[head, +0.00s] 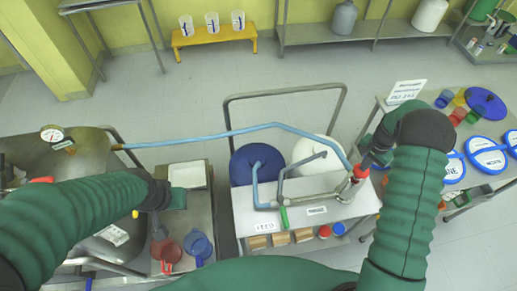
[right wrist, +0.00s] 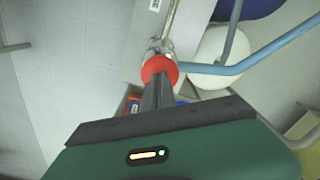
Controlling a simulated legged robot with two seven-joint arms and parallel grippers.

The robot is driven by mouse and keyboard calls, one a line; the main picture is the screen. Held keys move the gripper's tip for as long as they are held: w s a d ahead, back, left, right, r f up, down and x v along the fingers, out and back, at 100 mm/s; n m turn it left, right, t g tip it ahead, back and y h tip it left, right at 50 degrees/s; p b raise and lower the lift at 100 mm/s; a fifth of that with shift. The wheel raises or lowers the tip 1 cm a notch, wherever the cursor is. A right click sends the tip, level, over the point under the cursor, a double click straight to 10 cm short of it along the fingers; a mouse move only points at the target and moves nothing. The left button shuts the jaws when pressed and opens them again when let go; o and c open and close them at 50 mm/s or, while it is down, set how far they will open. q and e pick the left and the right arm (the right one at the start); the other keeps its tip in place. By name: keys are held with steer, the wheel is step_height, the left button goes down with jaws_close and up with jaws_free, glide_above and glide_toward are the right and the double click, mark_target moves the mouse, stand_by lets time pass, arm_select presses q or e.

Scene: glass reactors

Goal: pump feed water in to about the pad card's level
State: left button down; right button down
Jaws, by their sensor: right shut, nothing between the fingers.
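A pump (head: 350,190) with a red knob (head: 361,171) stands at the right of a white-topped cart (head: 320,210). My right gripper (head: 368,161) is at the knob; in the right wrist view its shut fingers (right wrist: 158,90) meet or nearly meet the red knob (right wrist: 160,69), with nothing between them. A blue hose (head: 220,133) runs from the pump area left to a steel vessel (head: 35,155) with a round gauge (head: 52,134). A white card (head: 115,235) lies on the vessel's lower side; its writing is unreadable. My left gripper (head: 175,200) is beside the vessel, fingers unclear. No water level is visible.
A blue drum (head: 257,165) and a white drum (head: 316,150) stand behind the cart. A red jug (head: 167,252) and a blue jug (head: 198,245) stand at lower left. A table (head: 400,110) with blue-rimmed discs is at right. Open floor lies behind.

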steer(key=shift+a+f, duration=0.1)
steer(key=shift+f, duration=0.4)
step_height(320, 180, up, 9)
steer(key=p, duration=0.5)
steer(key=shift+f+p, duration=0.2)
steer(key=shift+p, duration=0.15)
